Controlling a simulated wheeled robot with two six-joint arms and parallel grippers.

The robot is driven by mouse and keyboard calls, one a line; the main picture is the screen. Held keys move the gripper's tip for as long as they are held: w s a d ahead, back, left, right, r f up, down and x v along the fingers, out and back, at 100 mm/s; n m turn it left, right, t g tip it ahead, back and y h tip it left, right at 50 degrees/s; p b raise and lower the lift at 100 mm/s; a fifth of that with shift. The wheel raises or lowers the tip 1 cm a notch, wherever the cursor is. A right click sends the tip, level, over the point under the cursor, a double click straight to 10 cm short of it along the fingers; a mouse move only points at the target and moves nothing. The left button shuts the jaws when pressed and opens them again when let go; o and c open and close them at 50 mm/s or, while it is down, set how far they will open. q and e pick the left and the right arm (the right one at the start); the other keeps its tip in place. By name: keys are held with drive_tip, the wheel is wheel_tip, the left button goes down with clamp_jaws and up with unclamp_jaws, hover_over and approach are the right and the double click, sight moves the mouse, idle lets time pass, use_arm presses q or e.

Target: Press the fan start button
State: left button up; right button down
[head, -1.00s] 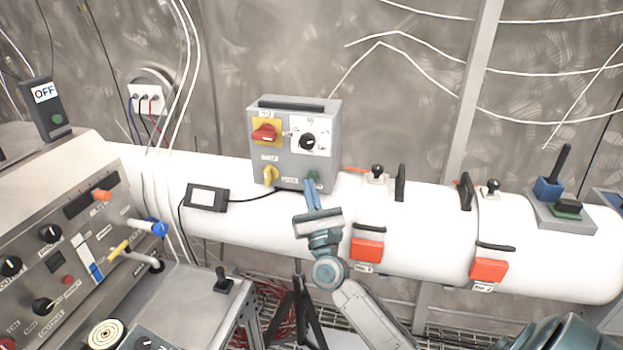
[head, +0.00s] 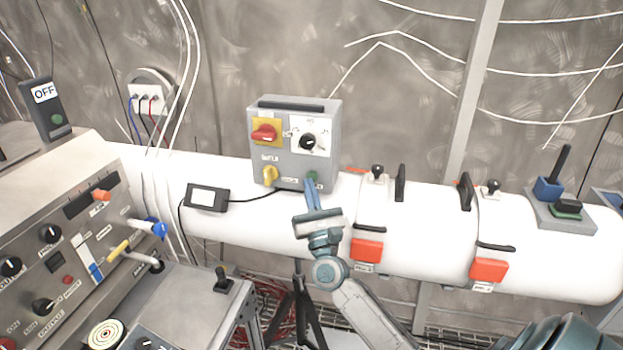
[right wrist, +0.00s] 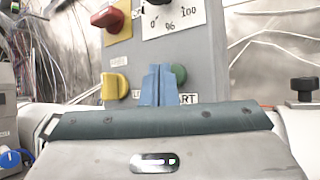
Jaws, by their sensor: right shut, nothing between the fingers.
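A grey control box (head: 294,168) stands on the white duct in the head view. It carries a red switch on a yellow plate (head: 265,133), a black dial (head: 307,141), a yellow knob (head: 270,175) and a green button (head: 313,176) at its lower right. My right gripper (head: 311,186) is shut and empty, its blue fingertips just in front of and below the green button. In the right wrist view the fingertips (right wrist: 159,72) overlap the green button's (right wrist: 180,74) left edge; whether they touch is unclear. My left gripper is not in view.
A white duct (head: 420,230) runs across, with red latches (head: 367,249) and black handles right of the box. A small display unit (head: 206,197) sits left of it. A control console (head: 70,260) fills the left side.

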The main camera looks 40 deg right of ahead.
drive_tip(key=shift+d, duration=0.1)
idle(0.6)
drive_tip(key=shift+w+d, duration=0.25)
drive_tip(key=shift+w, duration=0.05)
drive_tip(key=shift+w+d+b, duration=0.1)
drive_tip(key=shift+d+b, duration=0.05)
drive_tip(key=shift+b, duration=0.15)
idle(0.4)
drive_tip(key=shift+s+a, duration=0.4)
drive_tip(key=shift+a, duration=0.1)
drive_tip(key=s+a, duration=0.4)
drive_tip(key=shift+a+b, duration=0.3)
drive_tip(key=shift+b, duration=0.05)
idle(0.9)
